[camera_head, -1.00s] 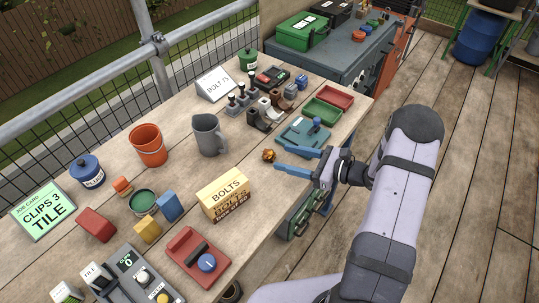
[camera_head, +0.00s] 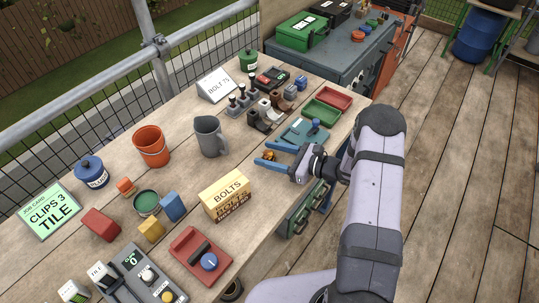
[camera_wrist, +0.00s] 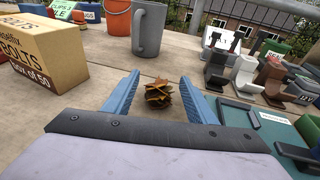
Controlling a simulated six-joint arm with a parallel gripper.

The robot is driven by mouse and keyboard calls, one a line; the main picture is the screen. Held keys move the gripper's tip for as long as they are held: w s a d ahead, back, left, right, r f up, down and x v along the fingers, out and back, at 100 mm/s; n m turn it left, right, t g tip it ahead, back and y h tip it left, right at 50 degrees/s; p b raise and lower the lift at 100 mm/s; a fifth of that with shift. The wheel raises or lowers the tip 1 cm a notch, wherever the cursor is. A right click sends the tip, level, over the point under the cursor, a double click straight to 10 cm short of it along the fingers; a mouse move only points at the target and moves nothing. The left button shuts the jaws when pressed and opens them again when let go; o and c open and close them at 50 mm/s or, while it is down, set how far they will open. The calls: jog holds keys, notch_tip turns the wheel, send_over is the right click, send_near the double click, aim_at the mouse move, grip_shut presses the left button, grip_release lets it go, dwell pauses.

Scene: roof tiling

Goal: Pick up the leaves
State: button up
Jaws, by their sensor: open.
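The leaves (camera_wrist: 158,95) are a small orange-brown clump on the wooden table top. In the wrist view they lie between the two blue fingers of my gripper (camera_wrist: 163,92), which is open with a gap on either side of the clump. In the head view my gripper (camera_head: 268,156) reaches over the table's right edge, and the leaves (camera_head: 268,156) show only as a small orange patch between the fingers, partly hidden.
The bolts box (camera_head: 226,195) stands to the left of my gripper, and a grey jug (camera_head: 210,136) stands beyond it. A teal tool tray (camera_head: 304,134) lies close on the right.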

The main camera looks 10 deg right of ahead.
jog(key=c, duration=1.2)
jog(key=shift+o, duration=0.2)
jog(key=shift+r, duration=0.15)
